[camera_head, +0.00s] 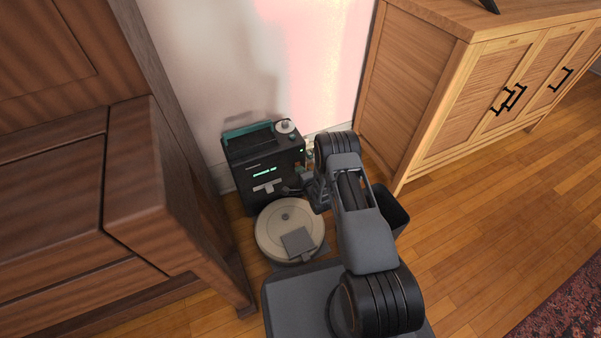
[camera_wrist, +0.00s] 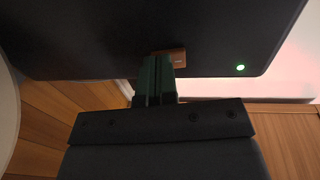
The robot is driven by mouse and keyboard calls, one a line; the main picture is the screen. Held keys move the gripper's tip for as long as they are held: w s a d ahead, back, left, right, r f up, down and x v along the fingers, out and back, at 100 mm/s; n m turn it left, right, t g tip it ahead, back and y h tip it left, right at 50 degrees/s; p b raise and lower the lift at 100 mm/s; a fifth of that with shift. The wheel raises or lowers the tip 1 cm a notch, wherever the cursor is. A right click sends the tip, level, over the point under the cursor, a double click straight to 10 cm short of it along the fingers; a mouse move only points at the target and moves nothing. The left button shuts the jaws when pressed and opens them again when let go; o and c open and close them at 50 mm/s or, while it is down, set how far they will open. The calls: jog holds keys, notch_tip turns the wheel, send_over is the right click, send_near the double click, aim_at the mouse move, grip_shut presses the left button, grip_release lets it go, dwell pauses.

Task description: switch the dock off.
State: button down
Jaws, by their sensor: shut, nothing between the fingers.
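The dock (camera_head: 262,198) is a black box with a teal-edged top and a lit green display, standing on the floor against the wall. In the wrist view the dock's dark side (camera_wrist: 90,45) fills the top. A small green light (camera_wrist: 240,67) glows there. A small orange-brown part (camera_wrist: 180,56), perhaps the switch, shows just behind my fingertips and is partly hidden by them. My gripper (camera_wrist: 157,62) is shut and empty, with its green fingertips at or very near that part; I cannot tell whether they touch. In the head view my gripper (camera_head: 303,174) is at the dock's right side.
A round beige robot vacuum (camera_head: 265,233) sits on the floor in front of the dock. A brown wooden cabinet (camera_head: 150,190) stands close on the left. A light wooden sideboard (camera_head: 410,90) stands on the right. Open wooden floor (camera_head: 480,230) lies at the right.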

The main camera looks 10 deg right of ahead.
jog(key=s+d+f+p, duration=0.1)
jog(key=s, duration=0.5)
jog(key=s+d+f+p, duration=0.1)
jog(key=s, duration=0.6)
jog(key=shift+s+d+f+p, duration=0.25)
jog(key=shift+d+f+p, duration=0.05)
jog(key=shift+f+p, duration=0.05)
dwell(0.6)
